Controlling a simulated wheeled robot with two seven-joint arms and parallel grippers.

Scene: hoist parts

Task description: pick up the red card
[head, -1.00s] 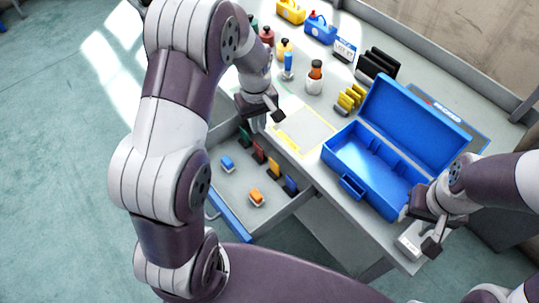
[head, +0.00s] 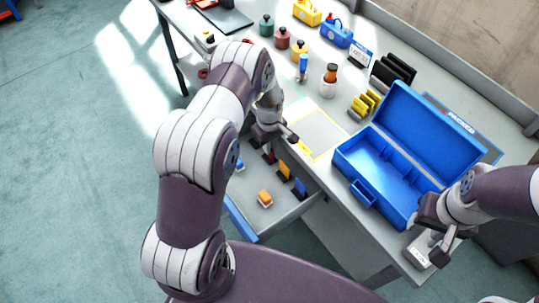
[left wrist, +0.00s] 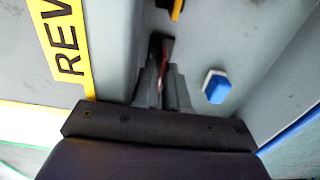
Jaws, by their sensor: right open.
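The red card (left wrist: 164,62) stands in the open drawer (head: 294,211) and is seen edge-on in the left wrist view. In the head view a little red (head: 268,155) shows just below my left gripper (head: 269,147); the arm and gripper hide most of it. In the left wrist view my left gripper (left wrist: 164,88) has its two fingers on either side of the card's near part. I cannot tell whether they press on it. My right gripper (head: 440,244) is open at the lower right, by a pale grey device (head: 419,252).
A yellow card (head: 284,170) and a dark blue card (head: 300,188) stand beside the red one. An orange block (head: 265,198) and a blue block (left wrist: 216,88) lie in the drawer. An open blue toolbox (head: 366,193) stands on the table; bottles are behind.

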